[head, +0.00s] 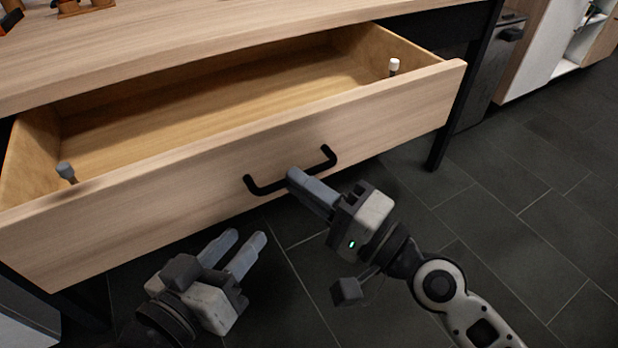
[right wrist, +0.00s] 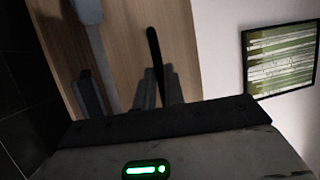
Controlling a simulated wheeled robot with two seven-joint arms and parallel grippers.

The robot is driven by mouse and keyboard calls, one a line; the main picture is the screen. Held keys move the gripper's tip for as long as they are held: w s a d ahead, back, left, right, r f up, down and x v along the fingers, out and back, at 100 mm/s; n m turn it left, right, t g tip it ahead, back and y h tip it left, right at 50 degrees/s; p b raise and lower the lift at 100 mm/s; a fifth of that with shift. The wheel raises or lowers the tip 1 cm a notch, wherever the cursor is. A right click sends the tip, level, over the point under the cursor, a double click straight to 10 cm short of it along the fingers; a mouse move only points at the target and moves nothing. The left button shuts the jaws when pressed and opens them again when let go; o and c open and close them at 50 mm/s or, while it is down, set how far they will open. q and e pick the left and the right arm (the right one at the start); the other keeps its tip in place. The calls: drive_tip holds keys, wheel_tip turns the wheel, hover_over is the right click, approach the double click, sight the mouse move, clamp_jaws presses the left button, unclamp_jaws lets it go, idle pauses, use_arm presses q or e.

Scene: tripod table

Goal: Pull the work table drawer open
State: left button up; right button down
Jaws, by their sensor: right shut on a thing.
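The wooden drawer (head: 110,208) of the work table (head: 200,42) stands well open in the head view, with its inside showing. A black bar handle (head: 265,190) is on its front; it also shows in the right wrist view (right wrist: 155,50). My right gripper (head: 293,178) is shut on the handle near its middle, and its fingers hide part of the bar. My left gripper (head: 248,244) is open and empty, below and in front of the drawer front, apart from it.
Two small upright pieces with light and grey tops stand inside the drawer near its front corners (head: 394,67) (head: 66,171). A dark cabinet (head: 490,75) and a white shelf unit (head: 545,50) stand to the right. Dark tiled floor (head: 520,200) is free at the right.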

drive_tip(key=shift+d, duration=0.1)
drive_tip(key=c, duration=1.5)
unclamp_jaws()
use_arm(q)
drive_tip(key=shift+f, duration=0.1)
